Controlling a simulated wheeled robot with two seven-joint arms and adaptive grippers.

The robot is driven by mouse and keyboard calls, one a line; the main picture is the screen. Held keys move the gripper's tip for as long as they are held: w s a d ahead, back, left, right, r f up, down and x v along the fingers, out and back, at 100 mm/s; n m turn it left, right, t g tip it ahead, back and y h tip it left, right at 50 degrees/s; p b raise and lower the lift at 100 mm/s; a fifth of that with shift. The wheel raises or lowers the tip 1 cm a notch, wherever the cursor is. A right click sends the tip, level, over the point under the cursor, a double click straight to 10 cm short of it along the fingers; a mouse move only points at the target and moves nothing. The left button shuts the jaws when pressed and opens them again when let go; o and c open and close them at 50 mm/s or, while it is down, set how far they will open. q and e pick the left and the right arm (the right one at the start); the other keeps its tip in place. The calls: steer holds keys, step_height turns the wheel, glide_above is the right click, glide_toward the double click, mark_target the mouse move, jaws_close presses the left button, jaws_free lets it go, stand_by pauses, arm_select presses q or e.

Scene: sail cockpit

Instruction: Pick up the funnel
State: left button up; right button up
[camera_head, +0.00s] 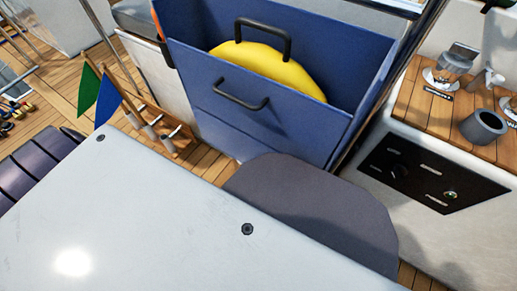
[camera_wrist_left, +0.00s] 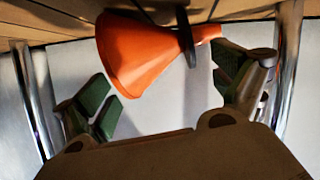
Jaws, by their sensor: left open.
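An orange funnel (camera_wrist_left: 146,54) shows at the top middle of the left wrist view. Its wide cone points left and its narrow spout points right, with a dark collar around the neck. My left gripper (camera_wrist_left: 162,82) is open, with green-padded fingers on either side of the funnel. The spout end lies close to the right finger; I cannot tell if they touch. The cone rim is apart from the left finger. Neither gripper shows in the head view, and I cannot make out the funnel there.
In the head view, a blue open bin (camera_head: 225,108) holds a yellow round object (camera_head: 262,66). A pale panel (camera_head: 150,220) fills the foreground. Small flags (camera_head: 108,99) stand at the left. A wooden counter (camera_head: 440,105) at the right holds a grey mug (camera_head: 484,127). Metal poles (camera_wrist_left: 285,65) flank the funnel.

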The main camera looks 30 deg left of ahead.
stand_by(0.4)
arm_select(q)
steer(key=shift+c, duration=1.3)
steer(key=c, duration=0.9)
steer(key=shift+c, duration=0.4)
steer(key=shift+r, duration=0.25)
